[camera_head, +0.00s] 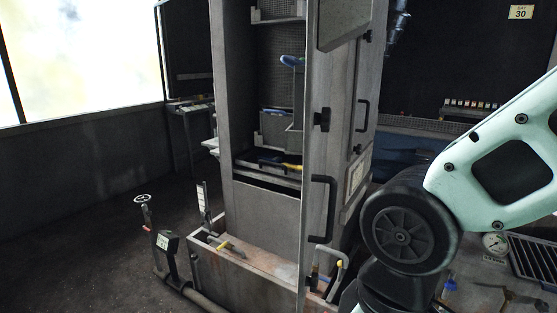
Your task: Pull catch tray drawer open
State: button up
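A tall grey metal cabinet (313,150) stands in the middle of the view. At its foot is a low, open-topped grey box (262,285) with a reddish-brown inside, which may be the catch tray drawer; I cannot tell for sure. Its right end is partly hidden behind the cabinet's upright panel. A black bar handle (322,209) is on that panel, and a yellowish curved bar stands near the box's right end. My mint-coloured arm comes in from the right, with a dark round joint right of the cabinet. My gripper does not show.
A valve wheel on a post (142,198) and a floor pipe (205,302) are left of the box. A bench with a round gauge (495,243) and loose tools is at the right. Floor at the left (70,230) is clear.

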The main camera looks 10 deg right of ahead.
aim_at(249, 159)
jog(key=i+j+z, duration=0.1)
jog(key=j, duration=0.3)
jog(key=i+j+z, duration=0.1)
jog(key=j, duration=0.35)
jog(key=i+j+z, duration=0.15)
jog(key=j, duration=0.3)
jog(key=i+j+u, duration=0.2)
jog(key=u, duration=0.2)
jog(key=i+j+u, duration=0.2)
jog(key=u, duration=0.25)
jog(key=i+u, duration=0.6)
jog(key=u, duration=0.25)
jog(key=i+j+z, duration=0.1)
jog(key=i, duration=0.2)
jog(key=i+j, duration=0.1)
jog(key=i, duration=0.25)
jog(key=i+z, duration=0.1)
jog(key=z, duration=0.3)
jog(key=i+z, duration=0.15)
jog(key=z, duration=0.25)
jog(key=i+z, duration=0.1)
jog(key=z, duration=0.3)
jog(key=i+l+z, duration=0.2)
jog(key=z, duration=0.3)
jog(key=i+l+z, duration=0.1)
jog(key=i+z, duration=0.25)
jog(key=z, duration=0.15)
